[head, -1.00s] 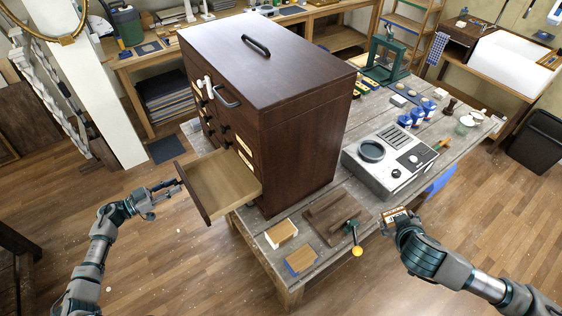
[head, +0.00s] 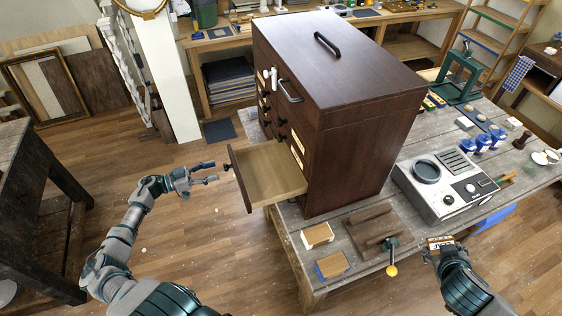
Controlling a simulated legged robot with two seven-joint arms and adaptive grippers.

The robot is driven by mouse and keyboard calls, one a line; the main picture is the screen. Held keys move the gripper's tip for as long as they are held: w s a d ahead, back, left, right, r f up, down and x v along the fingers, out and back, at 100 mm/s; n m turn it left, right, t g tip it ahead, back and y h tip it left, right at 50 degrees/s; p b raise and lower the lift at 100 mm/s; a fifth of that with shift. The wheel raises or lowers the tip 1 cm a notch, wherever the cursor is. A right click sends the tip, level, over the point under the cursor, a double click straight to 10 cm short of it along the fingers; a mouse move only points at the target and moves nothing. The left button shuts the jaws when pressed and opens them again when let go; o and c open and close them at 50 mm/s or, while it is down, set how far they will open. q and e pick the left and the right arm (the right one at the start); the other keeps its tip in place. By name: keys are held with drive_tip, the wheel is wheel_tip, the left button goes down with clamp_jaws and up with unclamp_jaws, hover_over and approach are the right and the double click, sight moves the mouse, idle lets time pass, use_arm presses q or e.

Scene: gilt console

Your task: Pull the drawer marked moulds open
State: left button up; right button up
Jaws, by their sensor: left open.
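A dark wooden cabinet (head: 350,90) stands on the workbench. Its lowest visible drawer (head: 268,172) is pulled well out to the left and looks empty, with a pale wood inside. A small dark handle is on its front. I cannot read any drawer label, so the word moulds is not confirmed. My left gripper (head: 216,172) is open and empty, just left of the drawer front, with a small gap to the handle. My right gripper (head: 440,243) is at the bench's front edge by a small white and orange piece; its fingers are unclear.
The bench (head: 345,275) holds a grey device with dials (head: 445,185), a wooden block with a yellow-knobbed lever (head: 375,230), two small blocks and blue items. A dark table (head: 45,200) stands at the left.

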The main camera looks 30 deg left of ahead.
use_arm(q)
drive_tip(key=v, duration=0.8)
drive_tip(key=shift+a+f, duration=0.2)
drive_tip(key=shift+a, duration=0.25)
drive_tip(key=shift+d, duration=0.15)
